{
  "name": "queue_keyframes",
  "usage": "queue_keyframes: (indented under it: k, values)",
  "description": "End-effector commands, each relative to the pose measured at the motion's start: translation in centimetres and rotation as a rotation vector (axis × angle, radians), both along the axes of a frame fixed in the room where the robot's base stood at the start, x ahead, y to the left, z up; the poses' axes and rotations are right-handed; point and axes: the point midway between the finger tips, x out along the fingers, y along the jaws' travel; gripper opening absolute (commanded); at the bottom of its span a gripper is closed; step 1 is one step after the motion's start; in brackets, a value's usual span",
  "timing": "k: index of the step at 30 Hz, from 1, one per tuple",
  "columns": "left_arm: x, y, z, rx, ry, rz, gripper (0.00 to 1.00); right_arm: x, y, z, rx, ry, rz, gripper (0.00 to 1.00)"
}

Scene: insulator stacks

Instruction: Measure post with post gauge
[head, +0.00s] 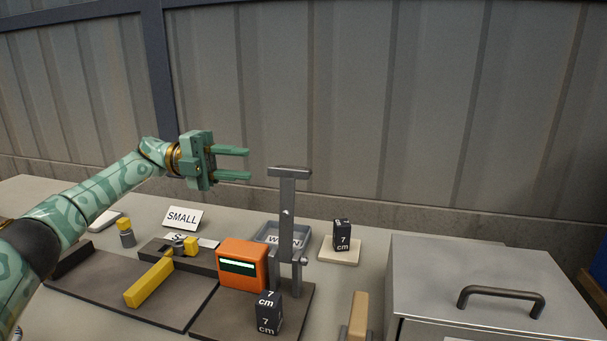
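The post gauge appears to be the grey upright stand (287,215) with a T-shaped top bar, on a dark base plate (215,315). An orange box (242,265) with a lit display stands beside it; its reading is not legible. A black block marked 7 cm (268,314) stands at the front of that plate. A small grey piece with a yellow cap (126,234) stands at left; I cannot tell whether it is the post. My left gripper (250,164) is open and empty, above the table, its fingers pointing right, just left of the top bar. My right gripper is out of view.
A yellow-handled tool (149,283) lies on the left dark plate. A SMALL sign (182,218) and a grey tray (271,231) stand behind. Another 7 cm block (342,235) sits on a pale pad. A metal cabinet (470,270) with a handle fills the right.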

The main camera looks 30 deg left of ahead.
Motion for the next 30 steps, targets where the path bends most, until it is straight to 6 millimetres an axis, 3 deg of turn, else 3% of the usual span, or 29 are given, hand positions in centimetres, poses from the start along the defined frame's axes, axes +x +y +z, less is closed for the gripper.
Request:
queue_keyframes:
  k: [9,15,21,28,29,30]
  values:
    - [2.0,-8.0,-0.1,0.000,0.000,-0.005,0.33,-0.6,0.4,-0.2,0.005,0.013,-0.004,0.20]
    - [3.0,-11.4,-0.1,0.000,0.001,-0.003,0.33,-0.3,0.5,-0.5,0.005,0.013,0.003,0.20]
    - [3.3,-12.6,0.0,0.000,0.002,-0.001,0.33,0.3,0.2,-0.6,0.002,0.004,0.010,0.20]
    - [3.3,-12.7,0.0,-0.001,0.002,0.000,0.33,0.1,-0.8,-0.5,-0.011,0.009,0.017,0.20]
    - [3.3,-12.7,0.0,-0.001,0.002,0.000,0.30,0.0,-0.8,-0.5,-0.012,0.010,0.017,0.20]
    - [3.3,-12.7,0.0,-0.001,0.002,0.000,0.19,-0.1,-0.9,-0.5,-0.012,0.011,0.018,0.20]
